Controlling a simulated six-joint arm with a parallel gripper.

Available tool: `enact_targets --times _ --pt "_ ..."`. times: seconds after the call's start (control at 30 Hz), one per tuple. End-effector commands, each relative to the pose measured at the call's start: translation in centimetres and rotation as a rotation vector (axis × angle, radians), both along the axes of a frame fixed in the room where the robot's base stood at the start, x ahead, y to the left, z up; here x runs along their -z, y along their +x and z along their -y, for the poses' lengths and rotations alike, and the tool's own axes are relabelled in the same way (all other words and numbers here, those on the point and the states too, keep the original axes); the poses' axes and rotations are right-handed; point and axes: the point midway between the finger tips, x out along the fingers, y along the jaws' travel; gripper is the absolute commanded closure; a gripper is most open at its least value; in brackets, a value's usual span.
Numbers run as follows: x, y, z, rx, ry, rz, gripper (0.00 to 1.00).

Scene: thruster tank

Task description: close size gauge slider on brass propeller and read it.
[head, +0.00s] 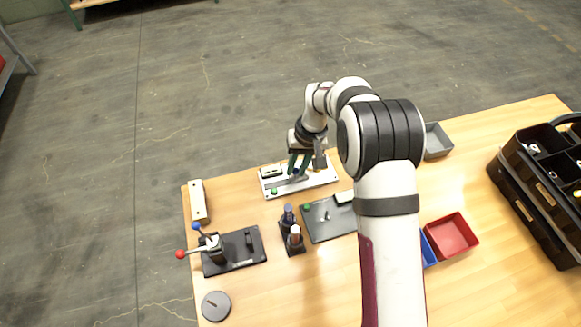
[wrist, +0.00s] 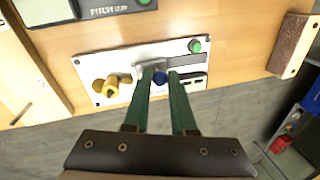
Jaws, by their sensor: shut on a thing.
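The size gauge is a white plate (wrist: 98,70) near the table edge; it also shows in the head view (head: 321,181). The brass propeller (wrist: 110,87) sits at the left of the plate in the wrist view. The grey slider (wrist: 139,72) with its blue knob (wrist: 160,77) is just right of the propeller. I cannot tell whether slider and propeller touch. My gripper (wrist: 161,73) has its green fingers shut on the blue knob; it also shows in the head view (head: 298,167). A green button (wrist: 195,46) and a small readout (wrist: 194,84) are on the plate; its digits are unreadable.
A dark board labelled PITCH (head: 320,222) lies close by. A black stand with two upright tools (head: 291,247), a lever fixture (head: 240,250) and a wooden block (head: 198,200) are to the left. A red bin (head: 452,236) and a black toolbox (head: 545,190) are right.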

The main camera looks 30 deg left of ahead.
Motion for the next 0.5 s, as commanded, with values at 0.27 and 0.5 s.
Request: enact_targets --times 0.27,0.5 --pt "-0.09 0.18 0.12 0.000 0.001 0.000 0.72" --pt "-0.05 0.17 0.14 0.000 0.001 -0.001 0.46"
